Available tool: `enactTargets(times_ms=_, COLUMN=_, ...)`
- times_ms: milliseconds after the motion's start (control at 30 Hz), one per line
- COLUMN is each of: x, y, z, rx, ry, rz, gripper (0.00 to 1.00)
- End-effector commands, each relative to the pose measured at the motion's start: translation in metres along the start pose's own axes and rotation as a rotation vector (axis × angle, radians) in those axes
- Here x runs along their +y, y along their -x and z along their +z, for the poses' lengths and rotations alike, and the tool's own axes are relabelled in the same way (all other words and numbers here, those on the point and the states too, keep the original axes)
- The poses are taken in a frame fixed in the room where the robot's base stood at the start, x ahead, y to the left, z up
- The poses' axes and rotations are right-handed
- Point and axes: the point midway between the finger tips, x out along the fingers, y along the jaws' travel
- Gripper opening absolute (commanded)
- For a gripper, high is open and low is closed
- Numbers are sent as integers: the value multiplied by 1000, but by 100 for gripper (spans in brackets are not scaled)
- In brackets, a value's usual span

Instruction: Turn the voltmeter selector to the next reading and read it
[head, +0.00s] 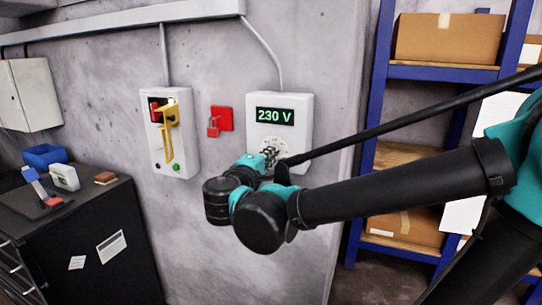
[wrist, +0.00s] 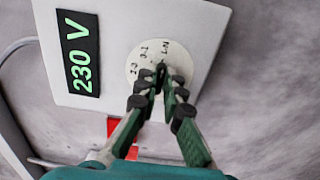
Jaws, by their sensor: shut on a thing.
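The voltmeter (head: 302,112) is a white box on the grey wall. Its black display (head: 274,116) reads 230 V in green; it also shows turned sideways in the wrist view (wrist: 78,53). The round pale selector dial (wrist: 136,67) bears small marks that look like 2-3, 3-1 and L-N. My gripper (wrist: 159,88) is at the dial, its fingers shut on the dark selector knob (wrist: 160,72). The knob is mostly hidden between the fingertips and seems to be at the L-N mark. In the head view my gripper (head: 272,153) partly covers the dial.
A switch box (head: 183,140) with a yellow handle and a red plate with a padlock (head: 214,126) are on the wall left of the voltmeter. A dark cabinet (head: 90,245) with small items stands at left. A blue shelf rack (head: 372,100) with cardboard boxes stands at right.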

Motion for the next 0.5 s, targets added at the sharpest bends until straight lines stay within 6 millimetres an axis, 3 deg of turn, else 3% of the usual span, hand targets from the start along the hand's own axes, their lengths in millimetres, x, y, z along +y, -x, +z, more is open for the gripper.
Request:
enactTargets(times_ms=333, x=-1, y=0, z=1, rx=-1, ry=-3, rz=-3, gripper=0)
enactTargets(times_ms=367, x=-1, y=0, z=1, rx=-1, ry=-3, rz=-3, gripper=11)
enactTargets(times_ms=500, x=-1, y=0, z=0, rx=0, ry=-2, rz=-2, gripper=28)
